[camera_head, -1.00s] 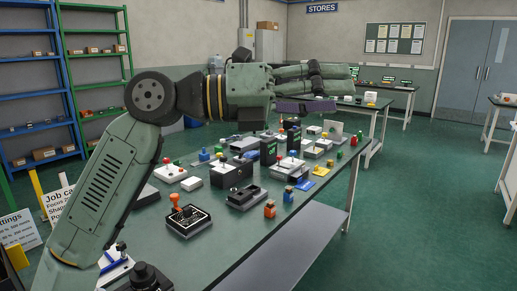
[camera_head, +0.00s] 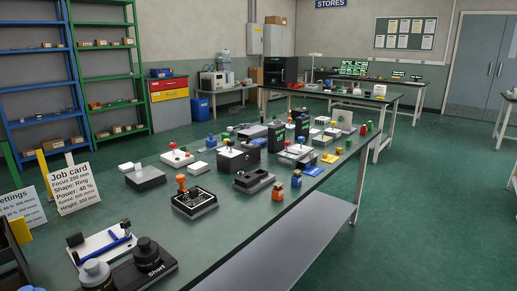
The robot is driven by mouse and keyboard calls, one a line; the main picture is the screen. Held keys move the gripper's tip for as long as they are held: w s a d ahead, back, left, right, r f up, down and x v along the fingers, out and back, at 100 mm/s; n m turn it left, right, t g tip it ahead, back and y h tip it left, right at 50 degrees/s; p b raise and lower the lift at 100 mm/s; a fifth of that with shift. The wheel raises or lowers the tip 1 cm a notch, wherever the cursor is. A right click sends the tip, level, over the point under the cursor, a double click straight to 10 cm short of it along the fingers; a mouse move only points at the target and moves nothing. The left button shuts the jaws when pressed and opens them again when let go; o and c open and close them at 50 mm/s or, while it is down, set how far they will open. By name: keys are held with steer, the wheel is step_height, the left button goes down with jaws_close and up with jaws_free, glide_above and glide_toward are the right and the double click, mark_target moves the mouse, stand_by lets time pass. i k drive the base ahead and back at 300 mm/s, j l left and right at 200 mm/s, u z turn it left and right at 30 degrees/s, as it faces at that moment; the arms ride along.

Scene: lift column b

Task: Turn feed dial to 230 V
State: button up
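I cannot make out any dial marked with 230 V, so I cannot say which device is the feed dial. A black box (camera_head: 150,266) with a black round knob (camera_head: 146,246) and the word "Short" sits at the near left of the bench. A grey round knob (camera_head: 95,272) stands beside it, partly cut off by the bottom edge. A dark box with an orange-topped lever (camera_head: 181,184) is further back. My gripper and arm are not in view.
The long bench (camera_head: 262,222) holds many small devices, several with coloured knobs. A job card (camera_head: 73,188) and a settings card (camera_head: 22,211) stand at the left. Free floor (camera_head: 420,220) lies to the right. Blue and green shelves (camera_head: 105,70) stand at the back left.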

mark_target(230, 143)
steer(key=i+l+u, duration=0.1)
steer(key=u, duration=0.3)
steer(key=l+u, duration=0.2)
steer(key=u, duration=0.2)
steer(key=i+l+u, duration=0.1)
steer(key=u, duration=0.35)
steer(key=l+u, duration=0.25)
steer(key=l, duration=0.35)
steer(key=l+u, duration=0.3)
steer(key=l, duration=0.35)
